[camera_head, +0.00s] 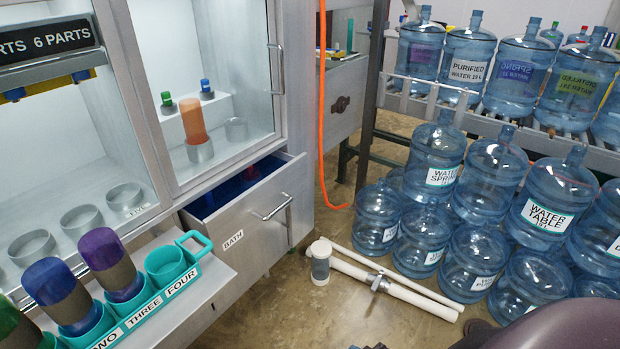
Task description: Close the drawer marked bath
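The drawer marked BATH (232,257) stands pulled open from the grey cabinet, below its glass-fronted case. Its metal bar handle (272,208) is on the front panel, with the white BATH label (233,239) to its left. Inside the drawer are blue and dark red shapes, partly hidden by the front panel. Nothing touches the handle. Neither of my grippers can be made out in the head view.
A teal holder (150,304) with cups and bottles sits on a ledge left of the drawer. A white pipe (390,284) and capped container (320,262) lie and stand on the floor ahead. Stacked water jugs (475,250) fill the right, below a jug conveyor (455,110).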

